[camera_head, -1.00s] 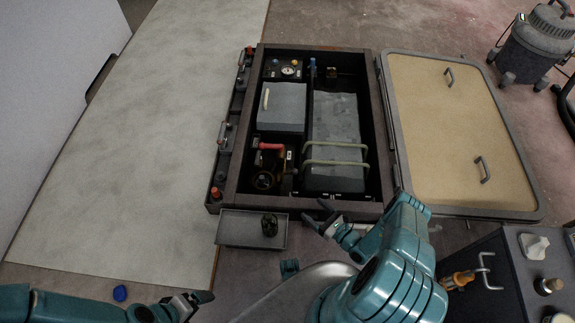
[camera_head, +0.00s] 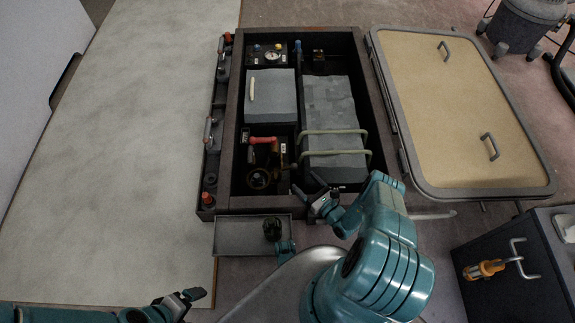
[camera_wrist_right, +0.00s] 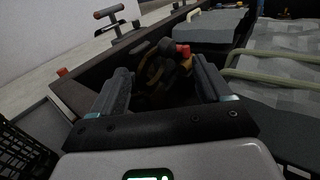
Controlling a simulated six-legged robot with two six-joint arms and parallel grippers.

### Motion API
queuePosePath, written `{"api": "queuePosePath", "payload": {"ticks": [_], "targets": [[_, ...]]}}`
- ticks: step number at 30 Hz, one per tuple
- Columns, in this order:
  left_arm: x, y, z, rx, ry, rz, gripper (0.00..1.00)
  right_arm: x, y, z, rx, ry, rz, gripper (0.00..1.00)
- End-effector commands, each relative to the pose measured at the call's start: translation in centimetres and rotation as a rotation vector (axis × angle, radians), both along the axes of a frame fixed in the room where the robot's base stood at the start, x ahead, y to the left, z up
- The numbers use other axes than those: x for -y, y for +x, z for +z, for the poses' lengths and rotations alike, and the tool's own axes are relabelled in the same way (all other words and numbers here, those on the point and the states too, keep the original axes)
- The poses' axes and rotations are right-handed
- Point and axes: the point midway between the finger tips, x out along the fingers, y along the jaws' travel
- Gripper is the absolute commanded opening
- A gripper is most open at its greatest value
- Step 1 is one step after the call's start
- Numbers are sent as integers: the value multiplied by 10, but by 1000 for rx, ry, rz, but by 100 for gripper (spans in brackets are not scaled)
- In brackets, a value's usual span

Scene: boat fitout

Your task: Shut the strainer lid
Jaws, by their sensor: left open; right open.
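The strainer (camera_head: 259,177) is a dark round fitting low in the near left compartment of the open box, below a red-handled part (camera_head: 262,140). The state of its lid is too dark to tell. In the right wrist view the dark fitting (camera_wrist_right: 158,75) shows between my open fingers, some way beyond them. My right gripper (camera_head: 308,194) is open and empty at the near edge of the box, right of the strainer; its fingers also show in the right wrist view (camera_wrist_right: 165,82). My left gripper (camera_head: 200,298) is open and empty at the bottom left, away from the box.
A grey tray (camera_head: 238,236) holding a small dark green item (camera_head: 272,229) adjoins the box's near side. Grey blocks with pale green straps (camera_head: 335,132) fill the right compartment. The tan hatch panel (camera_head: 450,110) lies at right. A toolbox (camera_head: 510,285) stands near right.

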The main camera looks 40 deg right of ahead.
Motion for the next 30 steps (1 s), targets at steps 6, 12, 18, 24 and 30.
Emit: {"api": "queuePosePath", "payload": {"ticks": [6, 12, 18, 24, 30], "targets": [[-3, 3, -14, 5, 2, 11, 94, 1, 54, -2, 3, -1, 5, 78], [-5, 5, -23, 9, 4, 19, 94, 4, 90, -2, 1, -2, 2, 78], [-5, 6, -25, 10, 4, 23, 94, 5, 105, 0, 0, 1, 1, 78], [-5, 6, -25, 10, 4, 23, 94, 6, 107, 0, 0, 1, 0, 78], [-5, 6, -25, 11, 4, 22, 94, 6, 106, 0, 0, 1, -1, 32]]}}
